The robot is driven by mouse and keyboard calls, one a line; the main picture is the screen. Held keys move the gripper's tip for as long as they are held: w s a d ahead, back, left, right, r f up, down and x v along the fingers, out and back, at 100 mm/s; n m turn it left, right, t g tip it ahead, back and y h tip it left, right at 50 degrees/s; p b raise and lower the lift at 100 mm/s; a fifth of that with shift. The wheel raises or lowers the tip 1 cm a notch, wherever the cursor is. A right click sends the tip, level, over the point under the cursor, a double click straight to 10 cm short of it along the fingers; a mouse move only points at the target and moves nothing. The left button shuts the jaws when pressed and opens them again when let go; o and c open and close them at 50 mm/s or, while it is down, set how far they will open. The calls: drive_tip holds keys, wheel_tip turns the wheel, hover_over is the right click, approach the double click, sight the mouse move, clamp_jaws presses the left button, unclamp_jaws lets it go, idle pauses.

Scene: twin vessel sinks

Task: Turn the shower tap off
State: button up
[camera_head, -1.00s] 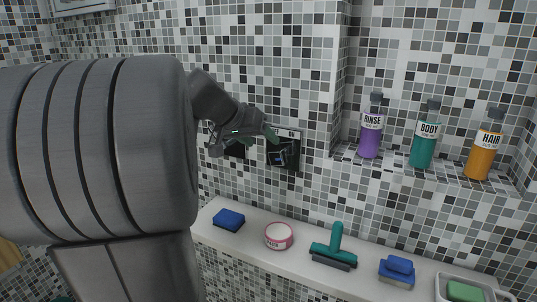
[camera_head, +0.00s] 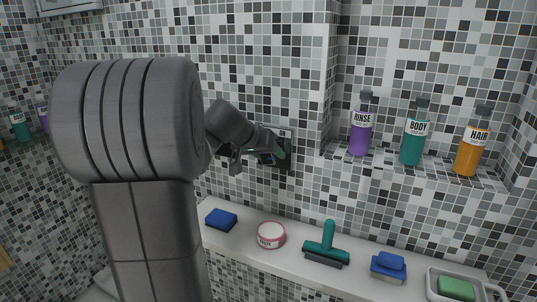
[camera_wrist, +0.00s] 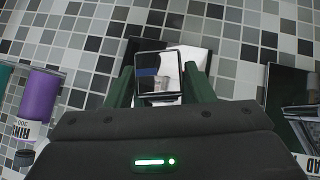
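The wall tap is a square, mirror-like knob (camera_wrist: 158,75) on a black plate (camera_wrist: 191,52), seen in the wrist view. In the head view the black plate (camera_head: 284,152) is on the tiled wall, left of the niche corner. My gripper (camera_wrist: 160,78) faces the knob with its green fingers apart, one on each side of it. The fingers are very close to the knob's sides; I cannot tell whether they touch. In the head view my gripper (camera_head: 262,150) covers part of the plate. No label naming the shower shows.
A second dark plate with a shiny fitting (camera_wrist: 303,120) is at the right in the wrist view. Purple (camera_head: 361,130), teal (camera_head: 414,138) and orange (camera_head: 471,145) bottles stand in the niche. The ledge below holds a blue sponge (camera_head: 221,218), pink-white tub (camera_head: 270,235) and squeegee (camera_head: 326,247).

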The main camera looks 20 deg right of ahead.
drive_tip(key=c, duration=0.6)
drive_tip(key=shift+c, duration=0.2)
drive_tip(key=shift+f+b, duration=0.15)
drive_tip(key=shift+b, duration=0.25)
drive_tip(key=shift+w+f+n+g+h+b, duration=0.15)
drive_tip(key=shift+n+g+h+b, duration=0.4)
drive_tip(key=shift+b, duration=0.55)
drive_tip(key=n+g+h+b, duration=0.2)
drive_tip(key=h+b, duration=0.1)
drive_tip(key=shift+a+b, duration=0.15)
drive_tip(key=shift+b, duration=0.25)
drive_tip(key=n+g+h+b, duration=0.1)
drive_tip(key=n+h+b, duration=0.1)
drive_tip(key=b, duration=0.1)
drive_tip(key=shift+w+f+g+h, duration=0.1)
drive_tip(key=shift+f+g+h, duration=0.05)
drive_tip(key=shift+g+h, duration=0.2)
drive_tip(key=shift+n+h+b, duration=1.15)
drive_tip(key=shift+n+h, duration=0.1)
drive_tip(key=shift+h, duration=0.05)
